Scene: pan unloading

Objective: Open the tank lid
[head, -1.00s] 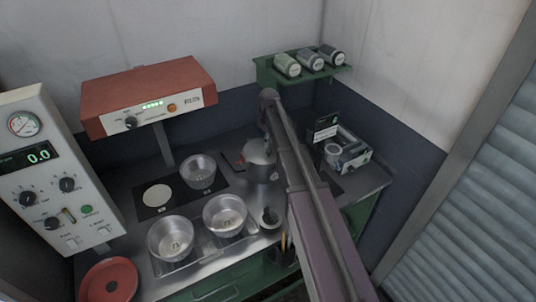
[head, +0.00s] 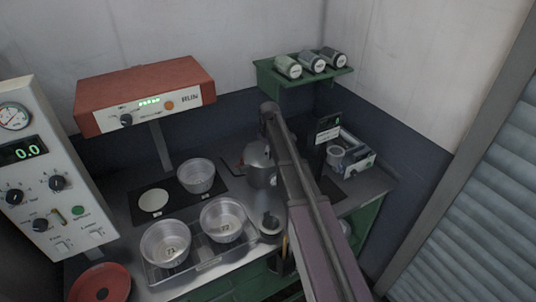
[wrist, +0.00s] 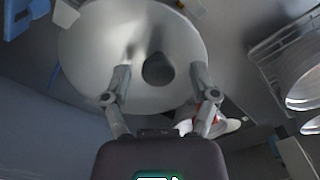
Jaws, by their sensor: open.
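The tank (head: 257,174) is a grey metal pot on the bench, partly hidden behind my arm in the head view. In the wrist view its round, pale metal lid (wrist: 95,45) fills the upper middle, with a dark round knob (wrist: 158,69) near its centre. The lid looks seated on the tank. My gripper (wrist: 163,72) is open and empty, with one finger on each side of the knob. I see gaps between the knob and both fingers; whether the fingertips are level with the knob cannot be told. In the head view my gripper is hidden.
Another pan (head: 196,176) stands on a dark plate left of the tank. A balance-like device (head: 352,160) is at right. A green shelf with several jars (head: 312,62) is above.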

